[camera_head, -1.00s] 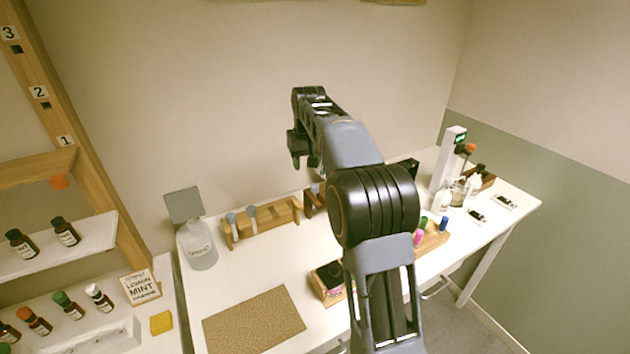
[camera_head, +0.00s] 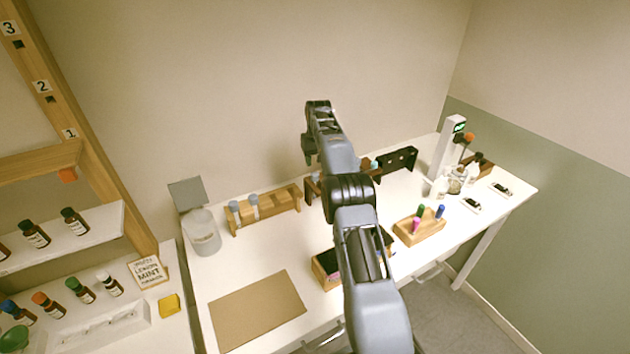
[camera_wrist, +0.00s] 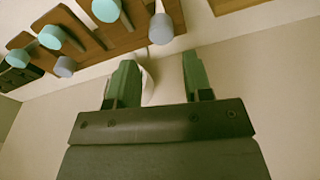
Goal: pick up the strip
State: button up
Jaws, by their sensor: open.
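I cannot make out a strip for certain in either view. My gripper (camera_head: 308,157) hangs above the back of the white table in the head view, its fingers seen small. In the wrist view its two green fingers (camera_wrist: 157,66) stand well apart. A pale, blurred shape (camera_wrist: 148,86) shows between them; I cannot tell what it is or how far off.
A pen holder (camera_head: 419,232) and a tall white stand (camera_head: 446,160) are to the right. A brown mat (camera_head: 257,312) lies in front.

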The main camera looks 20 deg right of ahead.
aim_at(315, 174)
jog(key=shift+w+f+p, duration=0.25)
jog(key=shift+f+p, duration=0.2)
jog(key=shift+f, duration=1.3)
jog(key=shift+w+f+p, duration=0.2)
jog(key=shift+f+p, duration=0.25)
jog(key=shift+f, duration=1.3)
jog(key=c, duration=0.5)
jog(key=shift+r, duration=0.15)
